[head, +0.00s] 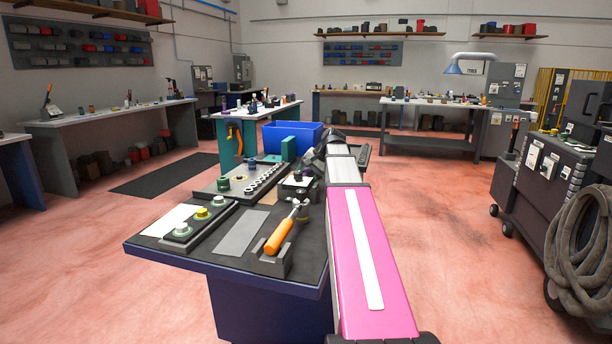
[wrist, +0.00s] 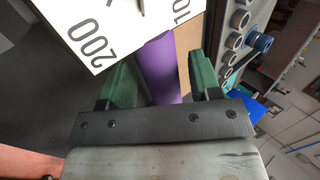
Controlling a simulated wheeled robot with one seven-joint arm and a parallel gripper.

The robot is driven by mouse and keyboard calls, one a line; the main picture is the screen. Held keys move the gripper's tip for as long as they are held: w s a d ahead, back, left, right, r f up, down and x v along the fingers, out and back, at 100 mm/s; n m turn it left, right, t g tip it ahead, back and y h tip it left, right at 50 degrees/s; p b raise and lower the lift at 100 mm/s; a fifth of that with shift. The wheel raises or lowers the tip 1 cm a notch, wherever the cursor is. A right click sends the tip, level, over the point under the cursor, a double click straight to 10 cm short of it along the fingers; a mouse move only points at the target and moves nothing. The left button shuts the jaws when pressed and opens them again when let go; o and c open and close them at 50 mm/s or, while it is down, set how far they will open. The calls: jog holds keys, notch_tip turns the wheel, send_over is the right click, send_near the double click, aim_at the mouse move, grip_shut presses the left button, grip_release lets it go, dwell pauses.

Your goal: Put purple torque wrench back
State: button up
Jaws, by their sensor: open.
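The purple torque wrench shows in the wrist view as a smooth purple shaft (wrist: 160,65) running between the fingers of my gripper (wrist: 161,68). My gripper is open, with one green finger on each side of the purple shaft. A white dial plate (wrist: 115,22) with black numbers, partly cut off, lies beyond the fingers at the top and covers part of the shaft. The wrench's far end is out of view.
The dark-topped bench (head: 150,246) holds a socket tray (head: 263,181), a strip with coloured knobs (head: 183,231) and an orange-handled tool (head: 280,235) in a dark holder. A blue bin (head: 292,136) stands behind. A cart with a coiled hose (head: 580,240) is at right; the floor between is clear.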

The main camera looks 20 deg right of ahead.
jog(key=shift+f, duration=0.25)
jog(key=v, duration=1.1)
jog(key=shift+d, duration=0.2)
